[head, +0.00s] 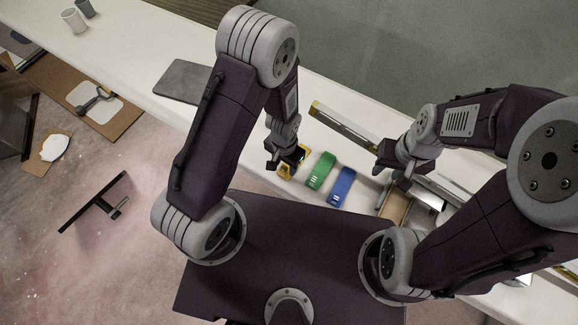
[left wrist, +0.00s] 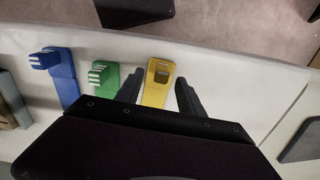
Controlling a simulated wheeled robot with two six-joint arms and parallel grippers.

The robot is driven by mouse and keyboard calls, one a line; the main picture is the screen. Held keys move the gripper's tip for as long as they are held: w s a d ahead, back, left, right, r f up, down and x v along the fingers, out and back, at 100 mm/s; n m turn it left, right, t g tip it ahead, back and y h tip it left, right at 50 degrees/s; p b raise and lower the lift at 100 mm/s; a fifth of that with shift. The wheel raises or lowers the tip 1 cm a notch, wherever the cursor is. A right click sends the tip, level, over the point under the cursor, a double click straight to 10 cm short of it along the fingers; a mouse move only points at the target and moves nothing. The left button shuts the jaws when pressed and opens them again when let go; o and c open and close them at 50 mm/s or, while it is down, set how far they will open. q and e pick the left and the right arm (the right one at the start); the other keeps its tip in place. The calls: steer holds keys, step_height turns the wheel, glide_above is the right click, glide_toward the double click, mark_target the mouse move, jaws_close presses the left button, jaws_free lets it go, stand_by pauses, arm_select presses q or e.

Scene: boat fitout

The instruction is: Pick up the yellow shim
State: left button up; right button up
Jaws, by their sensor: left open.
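The yellow shim (head: 285,172) lies on the white bench, partly hidden by my left gripper in the head view. In the left wrist view the yellow shim (left wrist: 157,84) lies between the two open fingers of my left gripper (left wrist: 158,92). Its far end with a slot shows clear of the fingers; its near part is hidden by the gripper body. I cannot tell whether the fingers touch it. In the head view my left gripper (head: 284,162) is right over it. My right gripper (head: 384,177) hangs above the bench further right; its fingers are too small to judge.
A green shim (head: 320,170) and a blue shim (head: 342,187) lie in a row right of the yellow one. A long level-like bar (head: 342,124) lies behind them. A brown block (head: 396,207) is near my right gripper. A dark flat pad (head: 184,82) lies further left.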

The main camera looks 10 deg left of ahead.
arm_select(q)
step_height(320, 180, down, 3)
steer(key=shift+w+a+r, duration=0.1)
steer(key=shift+a+r, duration=0.05)
steer(key=shift+r, duration=0.1)
jaws_close()
step_height(320, 180, up, 10)
steer(key=shift+p, duration=0.6)
